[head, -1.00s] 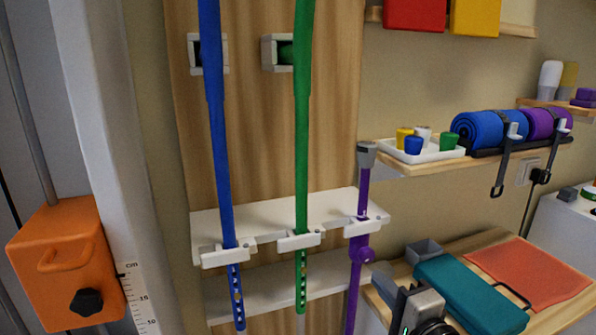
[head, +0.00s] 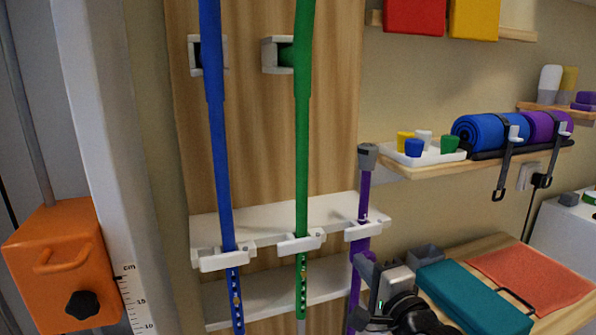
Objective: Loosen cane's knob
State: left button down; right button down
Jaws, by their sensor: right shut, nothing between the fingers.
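The purple cane (head: 364,200) with a grey top stands upright in the rightmost white clip of the wall rack. Its purple knob is hidden now behind my right gripper (head: 362,265). The gripper's dark fingers are in front of the cane just below the clip, over the knob's place. The gripper is shut with nothing held. I cannot tell whether it touches the knob or cane. My left gripper is not in view. A blue cane (head: 218,150) and a green cane (head: 302,150) hang in the rack to the left.
The white rack shelf (head: 270,222) runs behind the canes. A teal block (head: 470,298) and a coral mat (head: 535,275) lie on the low wooden shelf at right, close to my arm. A tray of coloured knobs (head: 440,156) is above. An orange box (head: 62,260) stands at left.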

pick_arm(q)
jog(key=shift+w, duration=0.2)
pick_arm(e)
jog(key=shift+d+f, duration=0.1)
jog(key=shift+d, duration=0.1)
jog(key=shift+w+d+f, duration=0.1)
jog(key=shift+w+d, duration=0.05)
jog(key=shift+d, duration=0.1)
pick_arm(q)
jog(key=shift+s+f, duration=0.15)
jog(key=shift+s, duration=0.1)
pick_arm(e)
jog(key=shift+d, duration=0.1)
pick_arm(q)
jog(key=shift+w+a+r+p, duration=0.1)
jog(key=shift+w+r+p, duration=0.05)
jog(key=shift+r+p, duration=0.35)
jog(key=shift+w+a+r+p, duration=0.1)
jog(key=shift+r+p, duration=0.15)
jog(key=shift+p, duration=0.3)
pick_arm(e)
jog(key=shift+f, duration=0.9)
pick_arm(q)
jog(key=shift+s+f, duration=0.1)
